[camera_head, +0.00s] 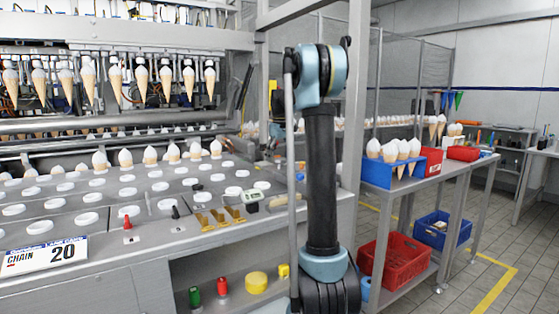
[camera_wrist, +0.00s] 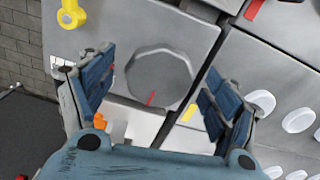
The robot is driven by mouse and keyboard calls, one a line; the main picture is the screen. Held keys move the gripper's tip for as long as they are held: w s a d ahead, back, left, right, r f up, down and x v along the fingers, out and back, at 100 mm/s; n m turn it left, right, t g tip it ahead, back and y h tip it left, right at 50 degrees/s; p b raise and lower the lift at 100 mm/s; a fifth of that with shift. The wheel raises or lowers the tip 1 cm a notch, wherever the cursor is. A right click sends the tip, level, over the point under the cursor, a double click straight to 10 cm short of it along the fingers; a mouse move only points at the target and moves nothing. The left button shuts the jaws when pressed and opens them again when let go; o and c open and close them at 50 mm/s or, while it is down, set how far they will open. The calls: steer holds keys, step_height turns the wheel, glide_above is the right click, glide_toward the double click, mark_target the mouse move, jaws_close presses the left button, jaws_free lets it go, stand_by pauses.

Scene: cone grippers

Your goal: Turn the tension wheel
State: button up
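The wheel (camera_wrist: 158,78) is a grey, many-sided knob on a light metal panel in the wrist view. It has a red mark on its lower edge. My gripper (camera_wrist: 145,64) is open, with one blue-padded finger to the left of the wheel and one to the right. Nothing is held between the fingers, and I see no clear contact with the wheel. How far the fingertips are from the panel is hard to tell. In the head view my arm stands in front of the machine, and neither the gripper nor the wheel is visible there.
A yellow ring-ended part (camera_wrist: 70,14) stands at the panel's upper left. White round cups (camera_wrist: 299,120) lie right. In the head view, the cone machine fills the left; a side table holds a blue cone tray (camera_head: 377,172) and, below, a red crate (camera_head: 392,262).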

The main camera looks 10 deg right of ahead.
mark_target(280, 159)
steer(key=shift+r, duration=0.1)
step_height(280, 159, up, 12)
stand_by(0.8)
steer(key=shift+f, duration=0.2)
